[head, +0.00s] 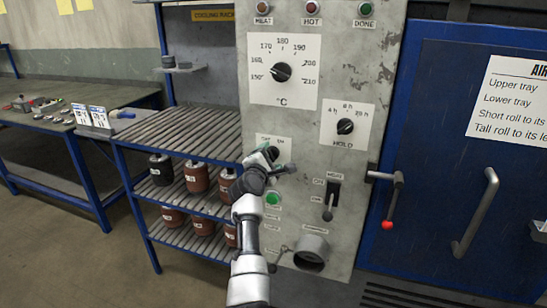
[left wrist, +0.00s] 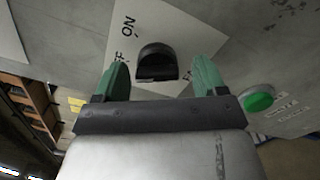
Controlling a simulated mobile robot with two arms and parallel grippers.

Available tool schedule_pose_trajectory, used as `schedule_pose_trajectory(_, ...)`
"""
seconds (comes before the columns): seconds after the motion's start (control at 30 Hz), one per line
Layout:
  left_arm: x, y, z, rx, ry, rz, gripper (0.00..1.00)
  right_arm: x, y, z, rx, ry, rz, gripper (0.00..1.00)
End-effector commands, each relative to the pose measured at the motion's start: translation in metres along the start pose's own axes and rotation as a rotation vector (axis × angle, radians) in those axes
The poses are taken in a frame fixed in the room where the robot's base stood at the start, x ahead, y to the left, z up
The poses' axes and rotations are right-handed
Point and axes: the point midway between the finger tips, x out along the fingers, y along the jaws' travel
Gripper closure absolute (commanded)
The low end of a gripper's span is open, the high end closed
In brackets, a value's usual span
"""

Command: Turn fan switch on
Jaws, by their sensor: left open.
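A black rotary switch (left wrist: 157,62) shows in the left wrist view on a white plate (left wrist: 165,28). The plate carries ON and other partly hidden lettering. My left gripper (left wrist: 161,68) is open, with its green fingers on either side of the switch; I cannot tell whether they touch it. In the head view, my left gripper (head: 279,161) is at the grey control panel (head: 225,95), in front of the small white plate (head: 273,143). The gripper mostly hides the switch there. My right gripper is not in view.
A green button (left wrist: 258,101) sits beside the plate. The panel also bears a temperature dial (head: 281,73), a HOLD knob (head: 345,126) and a black lever (head: 330,204). A rack (head: 180,135) with rolls stands left. The blue oven door (head: 440,90) is right.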

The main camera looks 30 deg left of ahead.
Motion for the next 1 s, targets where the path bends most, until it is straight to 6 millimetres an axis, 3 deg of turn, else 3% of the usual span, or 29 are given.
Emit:
schedule_pose_trajectory(0.13,0.0,0.0,0.0,0.0,0.0,0.0,0.32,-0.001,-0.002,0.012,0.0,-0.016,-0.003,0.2)
schedule_pose_trajectory(0.3,0.0,0.0,0.0,0.001,0.0,0.0,0.58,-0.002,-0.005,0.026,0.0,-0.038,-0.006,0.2)
schedule_pose_trajectory(0.43,0.0,0.0,0.0,0.001,0.0,0.0,0.78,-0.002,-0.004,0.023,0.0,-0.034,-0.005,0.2)
schedule_pose_trajectory(0.77,0.0,0.001,0.0,0.039,0.0,0.0,0.78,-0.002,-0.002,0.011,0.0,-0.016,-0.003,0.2)
schedule_pose_trajectory(1.0,0.0,0.001,0.0,0.173,0.0,0.0,0.78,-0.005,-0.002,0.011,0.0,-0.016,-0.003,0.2)
